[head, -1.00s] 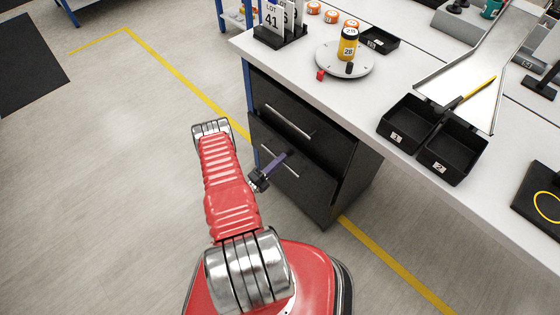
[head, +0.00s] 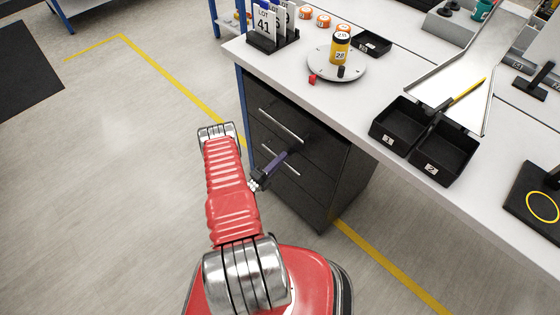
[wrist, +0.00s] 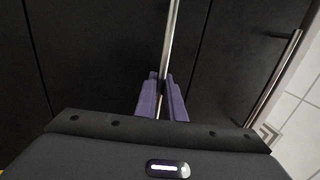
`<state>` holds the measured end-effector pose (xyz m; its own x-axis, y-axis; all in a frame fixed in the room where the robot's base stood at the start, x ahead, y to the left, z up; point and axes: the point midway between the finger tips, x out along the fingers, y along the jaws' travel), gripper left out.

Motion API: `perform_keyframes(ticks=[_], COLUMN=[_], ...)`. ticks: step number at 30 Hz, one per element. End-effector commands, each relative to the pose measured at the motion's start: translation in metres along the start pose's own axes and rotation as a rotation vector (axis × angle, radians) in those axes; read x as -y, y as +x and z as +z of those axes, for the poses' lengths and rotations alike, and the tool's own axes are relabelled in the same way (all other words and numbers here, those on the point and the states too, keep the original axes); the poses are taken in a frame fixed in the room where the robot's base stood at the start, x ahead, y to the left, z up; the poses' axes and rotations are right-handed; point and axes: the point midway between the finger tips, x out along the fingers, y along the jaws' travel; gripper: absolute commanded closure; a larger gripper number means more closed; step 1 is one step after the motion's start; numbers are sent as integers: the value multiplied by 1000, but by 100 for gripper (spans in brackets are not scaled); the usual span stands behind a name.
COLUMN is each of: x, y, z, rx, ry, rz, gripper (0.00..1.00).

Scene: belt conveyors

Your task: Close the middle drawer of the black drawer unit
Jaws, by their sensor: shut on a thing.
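The black drawer unit (head: 340,185) stands under the workbench. Its middle drawer (head: 310,190) has a long metal handle (head: 284,165), and its front looks nearly flush with the unit; I cannot tell if a small gap is left. My gripper (head: 289,153) reaches this handle from the front. In the wrist view, the purple fingers of my gripper (wrist: 161,82) are shut around the handle bar (wrist: 170,40), which runs between them. Another drawer handle (wrist: 275,78) shows to the right there. The upper drawer's handle (head: 279,123) is free in the head view.
The white workbench top (head: 300,88) overhangs the unit. It carries a round turntable (head: 325,72) with a yellow bottle, black bins (head: 402,122) and a metal chute (head: 470,60). The floor left of the unit is clear, with a yellow line (head: 185,85).

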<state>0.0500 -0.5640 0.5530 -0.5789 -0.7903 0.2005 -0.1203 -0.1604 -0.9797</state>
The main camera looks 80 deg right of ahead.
Motion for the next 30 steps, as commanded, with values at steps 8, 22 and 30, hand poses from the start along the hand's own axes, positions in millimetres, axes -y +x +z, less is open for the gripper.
perform_keyframes(ticks=[8,22,30], x=[-2,-1,-2], y=[3,-37,-75], z=[0,2,2], rx=[-5,1,3], ry=[3,2,2], rz=[8,6,7], gripper=[83,83,83])
